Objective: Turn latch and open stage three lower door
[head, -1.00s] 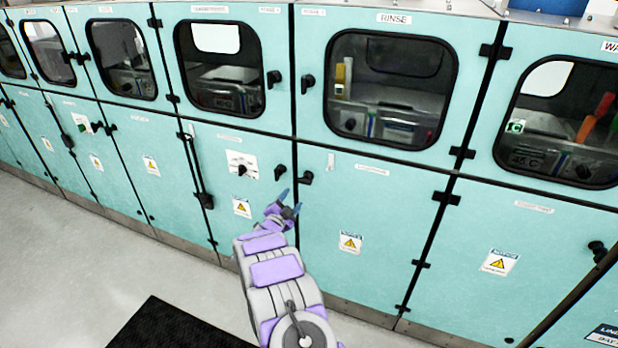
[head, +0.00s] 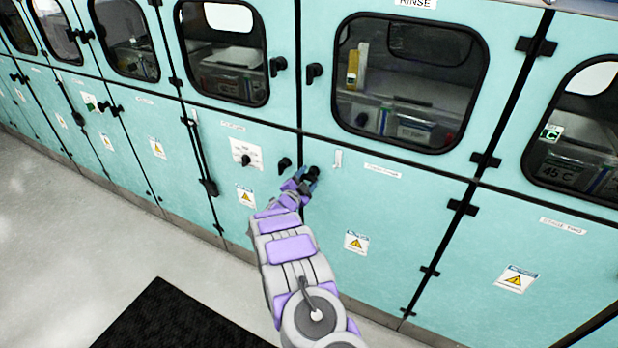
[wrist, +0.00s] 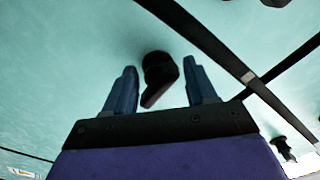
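A teal lower door (head: 400,215) stands under the RINSE window, its small label too blurred to read for certain. Its black latch (head: 313,172) is at its upper left corner, partly covered by my gripper (head: 303,181). In the wrist view the latch (wrist: 158,75) sits between the two blue fingertips of my gripper (wrist: 163,88), with a gap on each side. The fingers are open, and I see no contact. The latch handle looks tilted in the wrist view. The door is closed, flush with its neighbours.
Another black latch (head: 285,163) is on the left neighbouring door, close to my gripper. A dark knob (head: 245,160) sits on a white plate further left. The upper window door (head: 410,85) is closed. A black mat (head: 175,320) lies on the clear grey floor.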

